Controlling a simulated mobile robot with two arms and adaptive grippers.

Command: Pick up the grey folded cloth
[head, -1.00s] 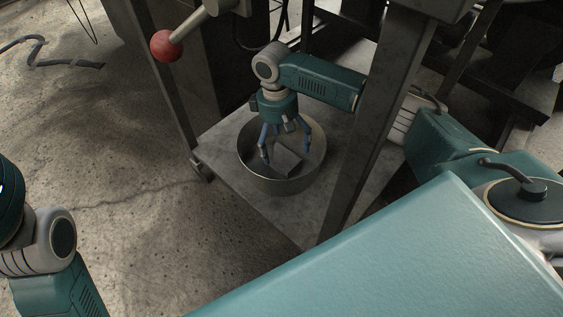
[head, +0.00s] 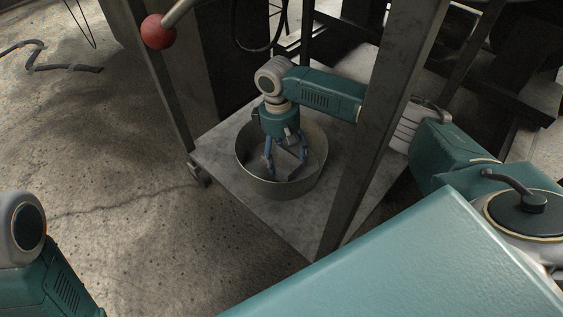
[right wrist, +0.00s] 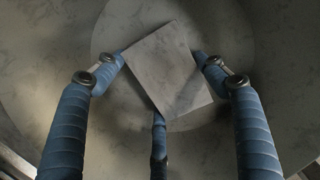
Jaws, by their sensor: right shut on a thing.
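The grey folded cloth (right wrist: 172,66) is a flat square pad, set at an angle inside a round grey metal pan (head: 280,191). In the right wrist view its corners lie between the blue fingers. My right gripper (head: 286,164) reaches down into the pan and is shut on the cloth. In the head view the fingers hide much of the cloth. I cannot tell whether the cloth touches the pan floor. Only part of my left arm shows at the lower left, and its gripper is out of view.
The pan stands on a low grey shelf (head: 222,155) of a metal frame. An upright post (head: 385,125) stands just right of the pan, in front of my right arm. A red ball knob (head: 158,32) on a lever is at the upper left. The concrete floor at left is mostly open.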

